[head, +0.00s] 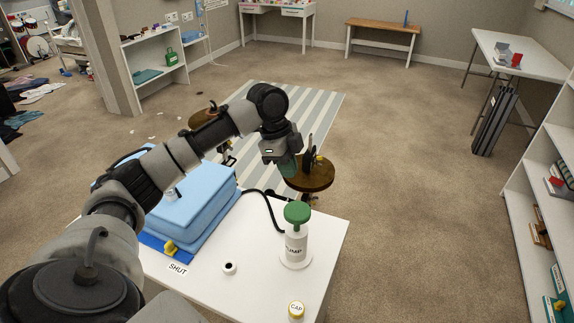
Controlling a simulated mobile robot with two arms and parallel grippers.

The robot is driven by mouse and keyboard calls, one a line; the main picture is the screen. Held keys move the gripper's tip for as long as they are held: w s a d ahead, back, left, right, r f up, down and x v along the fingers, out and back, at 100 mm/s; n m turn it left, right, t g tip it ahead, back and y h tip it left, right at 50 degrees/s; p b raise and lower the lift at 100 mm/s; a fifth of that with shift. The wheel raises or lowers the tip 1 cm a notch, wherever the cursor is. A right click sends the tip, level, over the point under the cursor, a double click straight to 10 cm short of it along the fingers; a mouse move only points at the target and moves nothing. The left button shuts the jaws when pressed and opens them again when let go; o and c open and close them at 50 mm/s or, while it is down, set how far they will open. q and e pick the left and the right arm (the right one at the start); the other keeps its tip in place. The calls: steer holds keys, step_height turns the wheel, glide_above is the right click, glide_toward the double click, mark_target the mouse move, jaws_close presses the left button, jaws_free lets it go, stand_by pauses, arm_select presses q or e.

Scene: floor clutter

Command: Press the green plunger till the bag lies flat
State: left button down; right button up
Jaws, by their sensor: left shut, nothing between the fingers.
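The green plunger (297,211) stands raised on top of the white pump (295,248), which stands upright on the white table (250,291). The blue bag (187,222) lies at the table's left, thick and puffed up, partly hidden behind my left arm. A dark hose (263,197) runs from the bag toward the pump. My left gripper (288,170) is shut and empty. It appears above the plunger in the picture, apart from it. Its fingertips are hard to make out against the stool. My right gripper is out of view.
A yellow valve piece (170,247) sits by a SHUT label (177,269). A round wooden stool (318,177) stands behind.

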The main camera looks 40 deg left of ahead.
mark_target(297, 210)
arm_select(q)
steer(key=x, duration=0.3)
steer(key=p+x, duration=0.1)
steer(key=x, duration=0.5)
steer(key=shift+s+a+f, duration=0.15)
steer(key=shift+a+f, duration=0.15)
steer(key=shift+a, duration=0.05)
steer(key=shift+f, duration=0.55)
